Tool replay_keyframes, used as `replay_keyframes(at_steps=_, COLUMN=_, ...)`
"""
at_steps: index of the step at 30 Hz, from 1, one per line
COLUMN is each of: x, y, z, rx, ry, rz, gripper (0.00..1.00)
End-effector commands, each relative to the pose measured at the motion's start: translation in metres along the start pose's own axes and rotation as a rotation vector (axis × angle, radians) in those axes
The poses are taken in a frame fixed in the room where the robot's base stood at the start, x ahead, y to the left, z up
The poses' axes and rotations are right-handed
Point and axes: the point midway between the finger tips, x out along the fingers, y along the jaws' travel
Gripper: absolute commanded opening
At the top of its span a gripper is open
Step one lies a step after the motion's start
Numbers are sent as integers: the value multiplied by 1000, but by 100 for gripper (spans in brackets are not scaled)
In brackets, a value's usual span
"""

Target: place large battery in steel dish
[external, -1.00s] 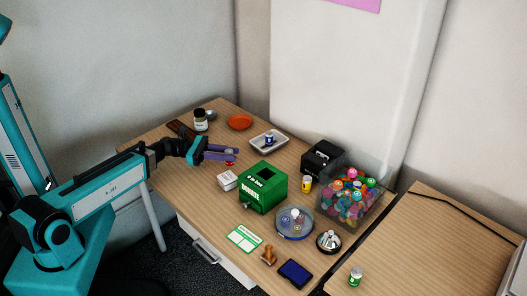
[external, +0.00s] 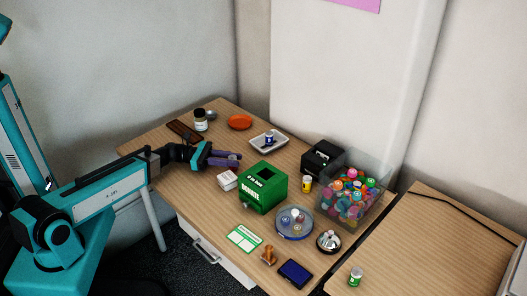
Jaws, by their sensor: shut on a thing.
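My gripper (external: 232,160) has purple fingers and reaches over the left part of the desk, behind the white box. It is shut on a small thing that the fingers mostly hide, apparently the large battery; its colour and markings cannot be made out. A small grey metal dish (external: 211,115), which looks like the steel dish, lies at the back left beside a dark-lidded jar (external: 200,122). My gripper is in front of it and apart from it.
A white box (external: 227,180) and a green donation box (external: 263,187) stand close to my gripper. An orange dish (external: 240,122), a pale tray (external: 257,147) holding a small bottle, and a brown flat object (external: 184,130) lie behind. A clear bin (external: 367,212) stands right.

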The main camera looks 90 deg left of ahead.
Motion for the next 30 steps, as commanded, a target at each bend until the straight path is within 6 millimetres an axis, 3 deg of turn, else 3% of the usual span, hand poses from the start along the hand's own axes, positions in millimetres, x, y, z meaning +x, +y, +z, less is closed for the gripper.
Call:
replay_keyframes(at_steps=14, x=0, y=0, z=-5, rx=-1, ry=-1, rz=0, gripper=0)
replay_keyframes(at_steps=15, x=0, y=0, z=-5, rx=0, ry=-1, rz=0, gripper=30)
replay_keyframes(at_steps=18, x=0, y=0, z=-4, rx=0, ry=-1, rz=0, gripper=44)
replay_keyframes(at_steps=30, x=0, y=0, z=-1, rx=0, ry=-1, rz=0, gripper=44)
